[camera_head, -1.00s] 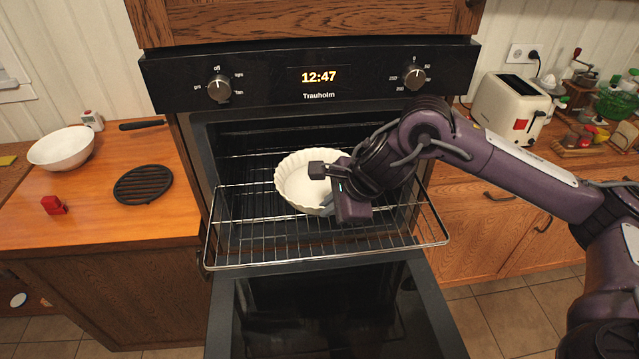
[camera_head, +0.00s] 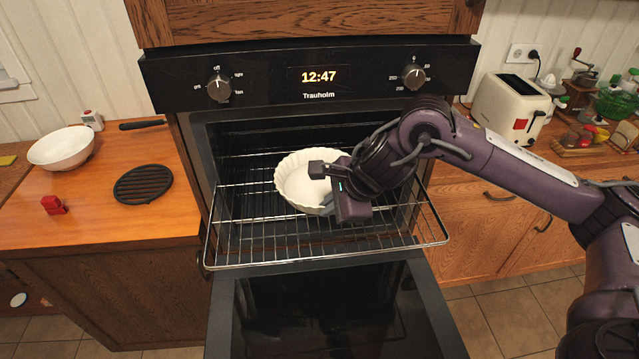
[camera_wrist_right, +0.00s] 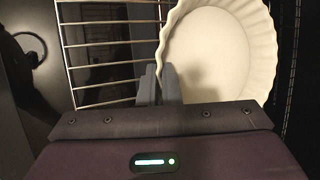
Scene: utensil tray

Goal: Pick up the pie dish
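The pie dish (camera_head: 298,184) is white, round and fluted, and sits on the pulled-out wire oven rack (camera_head: 260,249). It also shows in the right wrist view (camera_wrist_right: 215,50), at the upper right. My right gripper (camera_head: 326,203) is at the near right part of the dish's rim. In the right wrist view its two grey fingers (camera_wrist_right: 158,84) are close together, with the dish's wall running down between them, so it looks shut on the rim. My arm hides part of the dish's right side. My left gripper is in neither view.
The oven door (camera_head: 330,310) hangs open below the rack. The left counter holds a white bowl (camera_head: 62,148), a black round grate (camera_head: 143,185) and a red object (camera_head: 53,205), with bare wood near its front. A toaster (camera_head: 510,106) stands on the right counter.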

